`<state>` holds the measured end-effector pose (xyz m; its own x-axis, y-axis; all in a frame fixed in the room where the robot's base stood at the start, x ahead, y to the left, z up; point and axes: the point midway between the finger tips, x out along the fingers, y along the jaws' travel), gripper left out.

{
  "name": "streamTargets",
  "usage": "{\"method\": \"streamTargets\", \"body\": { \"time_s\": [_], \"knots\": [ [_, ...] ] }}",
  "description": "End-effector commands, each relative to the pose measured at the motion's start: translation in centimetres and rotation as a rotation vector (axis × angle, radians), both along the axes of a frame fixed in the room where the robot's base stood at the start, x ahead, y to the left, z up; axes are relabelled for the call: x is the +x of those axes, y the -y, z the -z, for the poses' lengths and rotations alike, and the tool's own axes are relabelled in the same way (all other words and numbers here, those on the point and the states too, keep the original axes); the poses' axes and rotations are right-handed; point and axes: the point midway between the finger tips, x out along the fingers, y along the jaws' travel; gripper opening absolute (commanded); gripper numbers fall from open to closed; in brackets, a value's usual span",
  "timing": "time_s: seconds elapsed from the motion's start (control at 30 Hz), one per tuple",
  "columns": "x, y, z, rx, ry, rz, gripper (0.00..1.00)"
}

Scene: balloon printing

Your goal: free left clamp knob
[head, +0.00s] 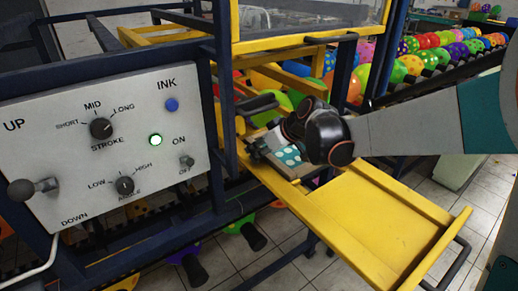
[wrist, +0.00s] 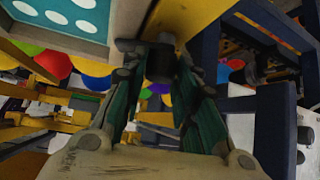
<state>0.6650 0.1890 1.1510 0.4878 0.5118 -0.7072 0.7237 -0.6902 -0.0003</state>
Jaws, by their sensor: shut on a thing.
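My gripper (head: 258,148) reaches in from the right over the yellow frame, beside the teal print plate with white dots (head: 289,154). In the wrist view the green-padded fingers of my gripper (wrist: 158,75) stand on either side of a dark clamp knob (wrist: 160,64) and are shut on it. The knob sits at the edge of the yellow frame, near the corner of the plate (wrist: 92,28). In the head view the knob is hidden by my gripper. I cannot tell how far the knob is turned.
A control panel (head: 100,140) with knobs and a lit green button stands at the left. Dark blue posts (head: 222,90) rise close to my gripper. The yellow tray (head: 375,215) in front is empty. Colourful balloons (head: 440,58) line the conveyor at the back right.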

Motion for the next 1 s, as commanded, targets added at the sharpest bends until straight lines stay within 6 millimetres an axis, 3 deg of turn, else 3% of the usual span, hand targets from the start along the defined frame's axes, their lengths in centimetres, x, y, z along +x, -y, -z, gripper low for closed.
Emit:
{"method": "streamTargets", "body": {
  "time_s": [0.27,1.0],
  "knots": [
    [0.3,0.3,0.0,0.001,0.000,-0.142,0.04],
    [1.2,0.4,0.0,0.000,0.000,-0.808,0.04]
  ]
}}
